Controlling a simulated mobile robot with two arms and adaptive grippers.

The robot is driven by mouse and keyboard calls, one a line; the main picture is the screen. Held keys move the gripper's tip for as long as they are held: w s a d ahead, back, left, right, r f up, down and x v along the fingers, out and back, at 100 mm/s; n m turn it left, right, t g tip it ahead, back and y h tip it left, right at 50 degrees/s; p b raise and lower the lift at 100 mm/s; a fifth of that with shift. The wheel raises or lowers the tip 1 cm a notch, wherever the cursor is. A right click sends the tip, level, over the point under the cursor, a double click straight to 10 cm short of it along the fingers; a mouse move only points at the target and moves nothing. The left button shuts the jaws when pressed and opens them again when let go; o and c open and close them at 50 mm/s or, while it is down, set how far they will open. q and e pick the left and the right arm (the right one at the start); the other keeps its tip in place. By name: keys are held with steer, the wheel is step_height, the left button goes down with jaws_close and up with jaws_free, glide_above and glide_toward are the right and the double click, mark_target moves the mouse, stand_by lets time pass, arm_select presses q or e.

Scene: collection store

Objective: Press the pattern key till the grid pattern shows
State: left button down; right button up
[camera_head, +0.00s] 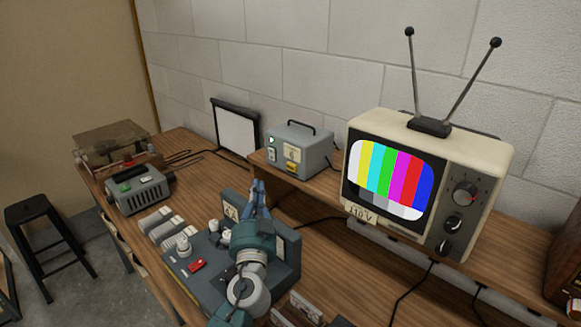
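The television (430,180) has a cream case, and its screen (388,178) shows vertical colour bars with grey blocks below, not a grid. A blue-grey console (205,268) stands on the bench, with a red key (196,266), pale knobs and an upright back panel. I cannot tell which key is the pattern key. My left gripper (258,188) is over the console, in front of its panel. Its blue fingers are close together with nothing seen between them. My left arm hides part of the console. My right gripper is not in view.
A grey box with a handle (298,150) sits on the raised shelf left of the television. A grey-green unit (138,192) and a framed white panel (237,130) stand further left. A black stool (42,222) is on the floor. Cables run along the bench.

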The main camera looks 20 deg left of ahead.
mark_target(291, 167)
arm_select(q)
steer(key=w+d, duration=0.1)
steer(key=w, duration=0.2)
steer(key=w+b, duration=0.1)
steer(key=w, duration=0.1)
steer(key=w+d+b, duration=0.1)
steer(key=w, duration=0.2)
steer(key=shift+w+d+f, duration=0.1)
steer(key=shift+w+d, duration=0.25)
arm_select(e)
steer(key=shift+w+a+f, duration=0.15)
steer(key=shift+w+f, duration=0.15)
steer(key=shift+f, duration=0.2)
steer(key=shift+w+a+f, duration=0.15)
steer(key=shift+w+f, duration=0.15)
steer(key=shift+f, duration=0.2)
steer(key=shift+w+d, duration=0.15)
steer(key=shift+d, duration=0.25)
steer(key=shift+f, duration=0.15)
arm_select(q)
steer(key=shift+w+d+b, duration=0.15)
steer(key=shift+w+b, duration=0.25)
steer(key=shift+b, duration=0.05)
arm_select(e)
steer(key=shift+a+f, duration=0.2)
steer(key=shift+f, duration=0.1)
